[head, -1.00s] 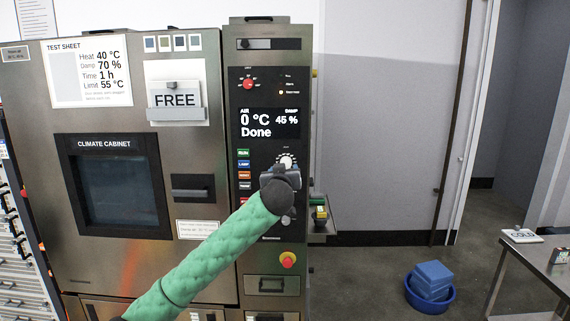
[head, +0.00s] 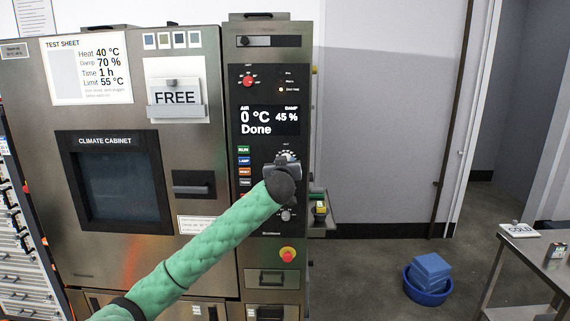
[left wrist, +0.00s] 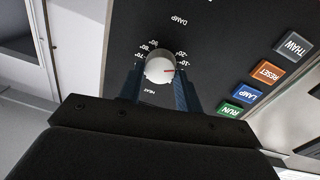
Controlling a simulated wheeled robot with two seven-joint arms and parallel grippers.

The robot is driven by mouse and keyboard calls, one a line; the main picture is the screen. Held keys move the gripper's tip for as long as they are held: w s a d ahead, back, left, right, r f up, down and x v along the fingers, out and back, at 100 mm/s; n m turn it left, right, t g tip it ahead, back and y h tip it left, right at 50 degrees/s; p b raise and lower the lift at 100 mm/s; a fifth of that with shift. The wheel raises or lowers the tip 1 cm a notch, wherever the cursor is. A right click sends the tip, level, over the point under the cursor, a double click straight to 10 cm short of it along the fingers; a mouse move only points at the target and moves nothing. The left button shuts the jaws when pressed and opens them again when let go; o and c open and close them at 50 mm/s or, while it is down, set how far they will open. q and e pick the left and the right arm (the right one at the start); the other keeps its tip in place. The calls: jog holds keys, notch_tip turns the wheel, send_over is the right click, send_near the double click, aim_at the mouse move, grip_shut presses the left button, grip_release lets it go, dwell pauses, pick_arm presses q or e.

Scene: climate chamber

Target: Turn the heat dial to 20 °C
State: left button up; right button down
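In the left wrist view the mark points right, near the low numbers. My left gripper (left wrist: 159,84) has one finger on each side of the dial, close to its rim; I cannot tell whether they touch it. In the head view my left gripper (head: 281,165) covers most of the dial. The display (head: 269,123) reads AIR 0 °C, DAMP 45 % and Done. My right gripper is not in view.
Coloured buttons (head: 244,161) run beside the dial, with a smaller knob (head: 286,215) below it and a red emergency knob (head: 287,254) lower down. The test sheet (head: 89,70) reads Heat 40 °C. A blue tub (head: 428,294) stands on the floor.

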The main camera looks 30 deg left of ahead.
pick_arm(q)
jog(key=c, duration=0.4)
